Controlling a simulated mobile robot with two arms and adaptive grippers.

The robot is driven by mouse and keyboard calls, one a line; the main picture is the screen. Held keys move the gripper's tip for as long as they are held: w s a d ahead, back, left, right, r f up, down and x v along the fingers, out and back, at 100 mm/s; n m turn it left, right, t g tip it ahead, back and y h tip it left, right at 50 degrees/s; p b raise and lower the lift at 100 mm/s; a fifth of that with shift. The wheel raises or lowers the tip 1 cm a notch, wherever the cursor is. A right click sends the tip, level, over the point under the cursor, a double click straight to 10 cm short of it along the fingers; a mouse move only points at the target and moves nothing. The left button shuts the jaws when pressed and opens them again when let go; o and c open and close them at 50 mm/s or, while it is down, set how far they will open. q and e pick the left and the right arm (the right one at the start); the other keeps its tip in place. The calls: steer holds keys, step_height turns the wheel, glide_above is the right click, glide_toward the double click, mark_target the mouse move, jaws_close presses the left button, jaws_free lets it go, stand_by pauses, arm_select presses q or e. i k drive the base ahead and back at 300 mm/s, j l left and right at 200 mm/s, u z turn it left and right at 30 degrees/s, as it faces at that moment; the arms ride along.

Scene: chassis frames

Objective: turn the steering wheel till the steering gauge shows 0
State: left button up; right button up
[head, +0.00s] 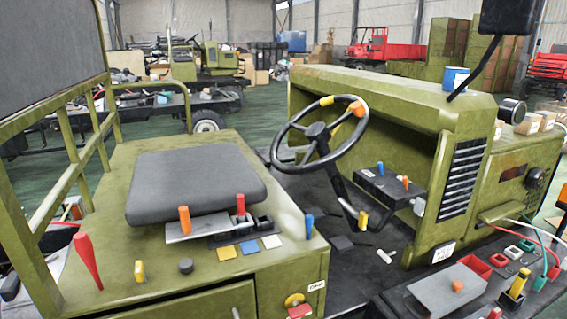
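The black steering wheel (316,131) stands tilted on its column in the middle of the head view, in front of the green dash housing. Its rim carries a yellow mark (327,101) near the top and an orange knob (357,108) at the upper right. I cannot make out a steering gauge or any reading. A round dark-faced part (512,110) sits on the right side of the hood, but I cannot tell what it is. Neither of my grippers shows, and nothing is seen touching the wheel.
A grey seat (195,183) is left of the wheel, with orange and red levers in front of it. A black box (390,186) with small levers is right of the column. A blue can (455,79) stands on the hood.

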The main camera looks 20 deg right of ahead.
mark_target(318, 136)
steer(key=k+l, duration=0.3)
steer(key=l, duration=0.25)
steer(key=z, duration=1.55)
steer(key=l, duration=0.1)
